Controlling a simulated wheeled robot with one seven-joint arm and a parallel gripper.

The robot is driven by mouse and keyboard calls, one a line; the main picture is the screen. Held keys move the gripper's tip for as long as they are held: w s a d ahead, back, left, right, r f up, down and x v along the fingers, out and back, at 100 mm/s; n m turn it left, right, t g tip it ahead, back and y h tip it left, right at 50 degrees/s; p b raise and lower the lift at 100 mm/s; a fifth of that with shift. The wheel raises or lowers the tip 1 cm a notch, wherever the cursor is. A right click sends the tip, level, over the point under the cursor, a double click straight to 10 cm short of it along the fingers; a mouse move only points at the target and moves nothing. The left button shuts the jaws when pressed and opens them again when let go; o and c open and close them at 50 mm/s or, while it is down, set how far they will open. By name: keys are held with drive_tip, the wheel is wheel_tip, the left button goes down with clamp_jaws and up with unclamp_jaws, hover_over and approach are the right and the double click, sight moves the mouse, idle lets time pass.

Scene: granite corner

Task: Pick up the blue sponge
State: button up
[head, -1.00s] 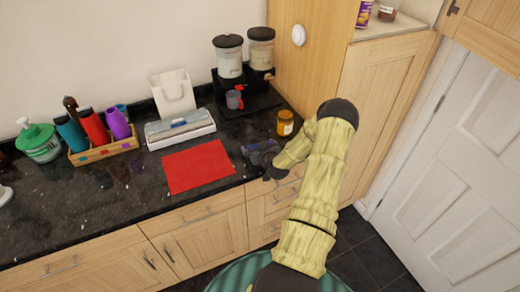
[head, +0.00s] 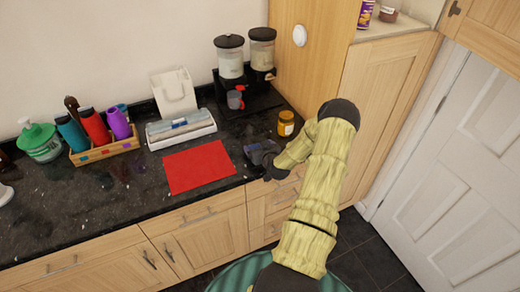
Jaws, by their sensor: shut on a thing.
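My gripper (head: 258,153) is low over the worktop, just right of the red mat, at the end of my arm. It is shut on a small dark bluish thing at its tips, which I take to be the blue sponge (head: 249,149). The gripper hides much of it. I cannot tell whether it still touches the worktop.
A red mat (head: 198,167) lies left of my gripper on the dark granite worktop (head: 70,210). An amber jar (head: 286,123) stands close behind to the right. Behind are a black dispenser stand (head: 262,100) and a white box (head: 180,129). A wooden caddy (head: 104,150) holds bottles at left.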

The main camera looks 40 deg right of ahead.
wheel_tip(320, 180, up, 10)
drive_tip(key=b, duration=0.2)
drive_tip(key=shift+b, duration=0.35)
idle(0.5)
